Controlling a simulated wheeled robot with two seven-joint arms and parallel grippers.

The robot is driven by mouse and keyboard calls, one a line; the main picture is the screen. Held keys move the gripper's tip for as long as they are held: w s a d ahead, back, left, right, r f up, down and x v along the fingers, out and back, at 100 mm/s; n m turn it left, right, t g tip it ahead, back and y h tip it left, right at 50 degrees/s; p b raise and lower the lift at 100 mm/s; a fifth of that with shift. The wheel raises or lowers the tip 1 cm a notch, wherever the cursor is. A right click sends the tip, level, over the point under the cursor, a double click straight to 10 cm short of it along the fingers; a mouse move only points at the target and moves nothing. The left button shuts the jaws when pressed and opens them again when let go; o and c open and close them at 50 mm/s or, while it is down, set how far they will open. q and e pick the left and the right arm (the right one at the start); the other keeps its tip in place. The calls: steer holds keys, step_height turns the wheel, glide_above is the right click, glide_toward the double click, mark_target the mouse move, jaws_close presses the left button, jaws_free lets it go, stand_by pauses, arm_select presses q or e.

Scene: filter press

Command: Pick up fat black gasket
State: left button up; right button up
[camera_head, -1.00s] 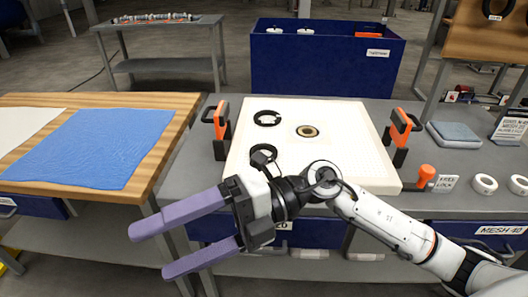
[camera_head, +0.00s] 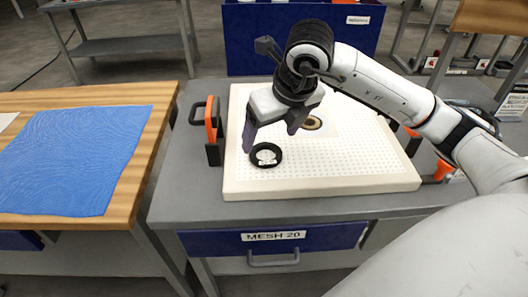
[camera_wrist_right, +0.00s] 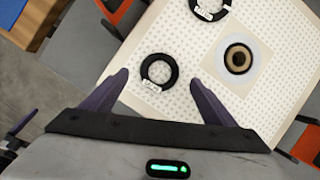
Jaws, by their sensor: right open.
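A black ring gasket (camera_head: 266,155) with a small white label lies flat on the white perforated plate (camera_head: 340,170), near its left side. In the right wrist view this gasket (camera_wrist_right: 147,75) shows between and beyond the fingertips. A second black ring (camera_wrist_right: 222,12) with a label lies farther back, cut by the top edge; my right gripper hides it in the head view. Which ring is fatter I cannot tell surely.
A round brown-ringed port (camera_head: 314,123) sits in the plate. Orange clamps (camera_head: 211,121) stand at its sides. A wooden table with a blue cloth (camera_head: 75,155) is at left. A drawer labelled MESH 20 (camera_head: 272,237) is below; a blue bin (camera_head: 290,40) stands behind.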

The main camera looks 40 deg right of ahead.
steer(key=x, duration=0.3)
steer(key=s+x, duration=0.1)
steer(key=x, duration=0.1)
steer(key=shift+f, duration=0.2)
steer(key=shift+w+f, duration=0.2)
steer(key=shift+f, duration=0.05)
steer(key=c, duration=1.1)
